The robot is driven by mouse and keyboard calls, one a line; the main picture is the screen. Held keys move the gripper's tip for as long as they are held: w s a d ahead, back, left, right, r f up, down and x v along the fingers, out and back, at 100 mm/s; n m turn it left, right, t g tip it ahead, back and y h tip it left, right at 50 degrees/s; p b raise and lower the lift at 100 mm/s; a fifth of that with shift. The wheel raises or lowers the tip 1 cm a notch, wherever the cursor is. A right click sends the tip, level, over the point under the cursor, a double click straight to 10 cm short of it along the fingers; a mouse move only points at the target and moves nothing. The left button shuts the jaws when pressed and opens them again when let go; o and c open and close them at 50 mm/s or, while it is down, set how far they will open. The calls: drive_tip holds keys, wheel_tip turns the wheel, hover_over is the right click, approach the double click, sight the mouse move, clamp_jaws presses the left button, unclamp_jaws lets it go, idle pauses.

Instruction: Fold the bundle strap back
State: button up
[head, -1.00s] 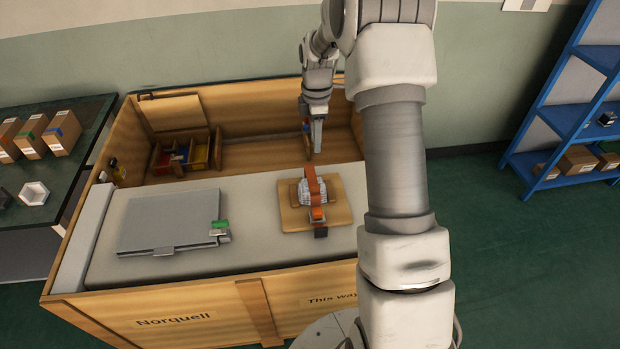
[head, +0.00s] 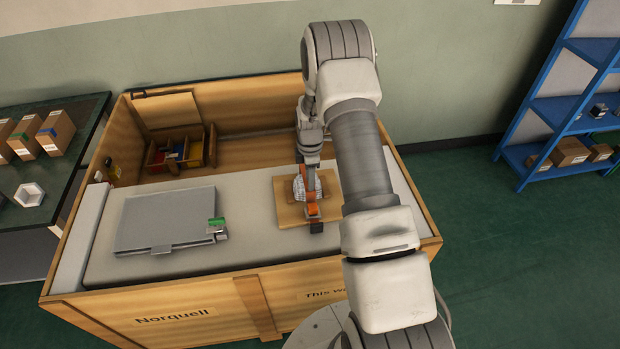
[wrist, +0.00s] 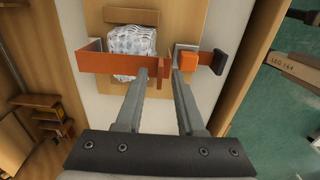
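The bundle is a whitish wrapped block (head: 299,186) on a tan wooden board (head: 288,214); it also shows in the wrist view (wrist: 130,41). An orange strap (wrist: 105,62) crosses the bundle's near side. Past a pale metal bracket, an orange block (wrist: 188,62) and a strap tail with a dark end (wrist: 219,61) stick out to the right. My gripper (wrist: 168,70) points down at the strap, fingers apart with a narrow gap. The left finger overlaps the strap, and the right finger is close to the orange block. Whether either touches is unclear. In the head view my gripper (head: 312,192) hides part of the bundle.
The board lies on grey foam (head: 260,190) in a wooden crate (head: 215,318). A grey flat case (head: 165,220) lies to the left. A compartment with coloured items (head: 183,153) is behind it. The crate's right wall is close to my arm.

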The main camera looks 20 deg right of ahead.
drive_tip(key=shift+f, duration=0.35)
clamp_jaws()
idle(1.2)
